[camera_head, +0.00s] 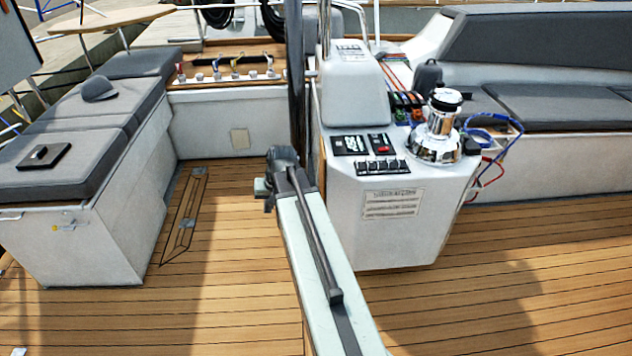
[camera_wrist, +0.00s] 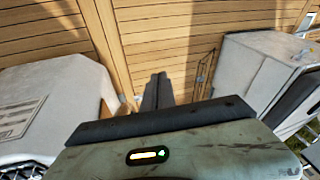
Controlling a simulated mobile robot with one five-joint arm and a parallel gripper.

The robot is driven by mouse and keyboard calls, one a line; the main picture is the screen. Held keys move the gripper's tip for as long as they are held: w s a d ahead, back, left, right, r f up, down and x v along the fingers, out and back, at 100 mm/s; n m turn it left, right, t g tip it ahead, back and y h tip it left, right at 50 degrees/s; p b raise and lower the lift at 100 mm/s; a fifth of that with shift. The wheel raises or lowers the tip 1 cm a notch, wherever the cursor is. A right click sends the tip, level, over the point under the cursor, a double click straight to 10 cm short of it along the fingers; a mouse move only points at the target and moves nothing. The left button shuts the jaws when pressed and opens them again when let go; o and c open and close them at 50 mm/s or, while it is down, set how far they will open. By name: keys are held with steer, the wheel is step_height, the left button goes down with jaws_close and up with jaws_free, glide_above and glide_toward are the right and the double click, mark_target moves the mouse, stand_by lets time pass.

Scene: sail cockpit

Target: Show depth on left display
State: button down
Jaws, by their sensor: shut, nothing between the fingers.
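The left display does not clearly show in either view. The white helm console (camera_head: 345,210) stands right of the middle in the head view, with a grey instrument pod (camera_head: 355,95) on top. The pod's far side, away from me, is hidden. A black panel (camera_head: 350,145), a smaller panel with a red switch (camera_head: 379,143) and a row of black switches (camera_head: 382,167) lie on the console. My gripper (camera_wrist: 158,78) is shut and empty over the teak floor in the wrist view, with the console (camera_wrist: 70,85) to its left. It touches nothing.
A grey-cushioned bench (camera_head: 130,235) stands at left, with a dark tablet-like item (camera_head: 43,156) and a cap (camera_head: 99,89) on it. A chrome winch (camera_head: 436,135) with blue and red ropes sits on the console's right. The teak floor (camera_head: 235,270) is clear.

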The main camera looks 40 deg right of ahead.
steer(key=s+a+n+g, duration=0.2)
steer(key=s+a, duration=0.2)
steer(key=a, duration=0.7)
steer(key=s+a+f+n+g, duration=0.1)
steer(key=s+a+n, duration=0.2)
steer(key=a, duration=0.9)
steer(key=shift+s+n+g+h, duration=0.3)
steer(key=shift+s+g+h, duration=0.1)
steer(key=shift+s, duration=0.05)
steer(key=shift+a+f, duration=0.1)
